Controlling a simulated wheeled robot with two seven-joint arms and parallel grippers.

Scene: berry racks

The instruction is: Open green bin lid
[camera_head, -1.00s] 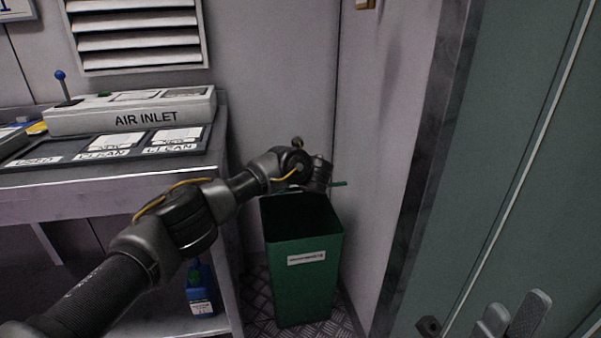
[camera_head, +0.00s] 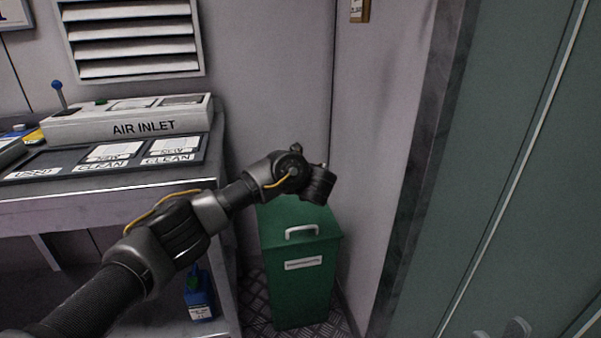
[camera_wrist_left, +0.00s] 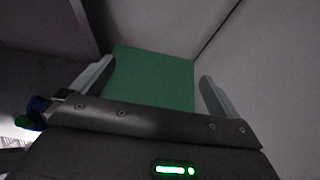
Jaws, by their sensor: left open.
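The green bin (camera_head: 300,285) stands on the floor in the corner between the bench and the wall. Its green lid (camera_head: 275,215) lies down over the top, with a pale handle (camera_head: 302,232) near the front edge. My left gripper (camera_head: 318,186) is over the back right of the lid; its fingers are hidden there. In the left wrist view my left gripper (camera_wrist_left: 156,72) is open and empty, with a plain green surface of the bin (camera_wrist_left: 152,78) beyond its fingers. Only the tips of my right gripper (camera_head: 500,331) show at the bottom right edge.
A bench (camera_head: 100,205) with the air inlet unit (camera_head: 140,125) and its blue-knobbed lever stands at the left. A blue bottle (camera_head: 200,298) is beneath it. The wall is close on the bin's right, with a green door panel (camera_head: 510,150) further right.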

